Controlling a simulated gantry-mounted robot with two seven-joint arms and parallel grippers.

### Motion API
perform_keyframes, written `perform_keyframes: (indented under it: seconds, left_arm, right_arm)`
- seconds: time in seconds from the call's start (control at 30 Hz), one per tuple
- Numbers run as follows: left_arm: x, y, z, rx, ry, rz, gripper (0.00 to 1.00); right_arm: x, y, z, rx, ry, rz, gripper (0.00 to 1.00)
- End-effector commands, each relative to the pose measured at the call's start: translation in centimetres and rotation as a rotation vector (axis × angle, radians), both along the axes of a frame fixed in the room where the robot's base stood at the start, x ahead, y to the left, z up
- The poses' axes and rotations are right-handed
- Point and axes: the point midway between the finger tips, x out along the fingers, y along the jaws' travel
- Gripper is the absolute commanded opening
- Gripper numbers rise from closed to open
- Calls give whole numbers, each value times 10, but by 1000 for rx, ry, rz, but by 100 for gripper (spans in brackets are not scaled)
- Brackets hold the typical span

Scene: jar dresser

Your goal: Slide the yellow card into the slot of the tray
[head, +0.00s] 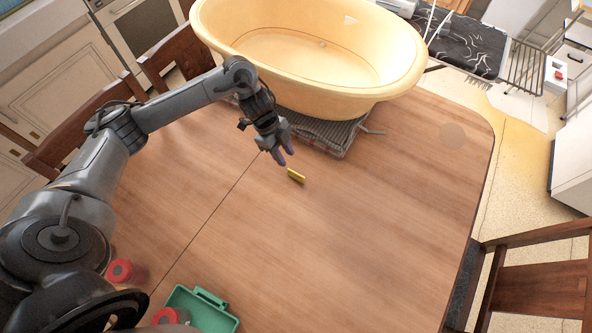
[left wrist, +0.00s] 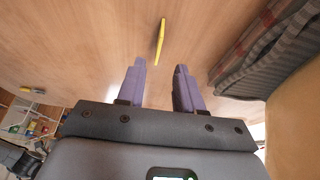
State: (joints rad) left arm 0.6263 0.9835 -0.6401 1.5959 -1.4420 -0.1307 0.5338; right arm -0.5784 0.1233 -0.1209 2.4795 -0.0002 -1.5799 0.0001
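The yellow card (head: 296,175) is on the wooden table near the middle of the head view. It looks like a thin narrow strip, seemingly standing on edge. My left gripper (head: 285,156) is just beyond the card, with its purple fingers apart and nothing between them. In the left wrist view the card (left wrist: 160,40) lies beyond the gap between the open fingers (left wrist: 160,66), not touching them. A green tray-like container (head: 226,322) is at the bottom edge of the head view, partly cut off; I cannot make out a slot. My right gripper is not in view.
A large cream tub (head: 300,90) stands at the back on a striped grey cloth (head: 335,138), close to my left gripper. Red-lidded jars (head: 121,271) are at lower left. Wooden chairs (head: 540,290) stand around the table. The table's centre and right are clear.

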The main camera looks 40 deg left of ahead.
Motion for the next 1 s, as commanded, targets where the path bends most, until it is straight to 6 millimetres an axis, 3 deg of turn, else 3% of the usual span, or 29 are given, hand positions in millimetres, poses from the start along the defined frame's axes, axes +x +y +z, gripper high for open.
perform_keyframes:
  seconds: [0.3,0.57,1.0]
  left_arm:
    - [3,-17,-39,-3,0,0,36]
    - [4,-22,-52,-1,-1,-2,36]
    - [8,-40,-92,0,-1,-1,36]
  right_arm:
    - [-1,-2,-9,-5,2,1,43]
    - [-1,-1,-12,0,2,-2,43]
    - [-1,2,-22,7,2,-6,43]
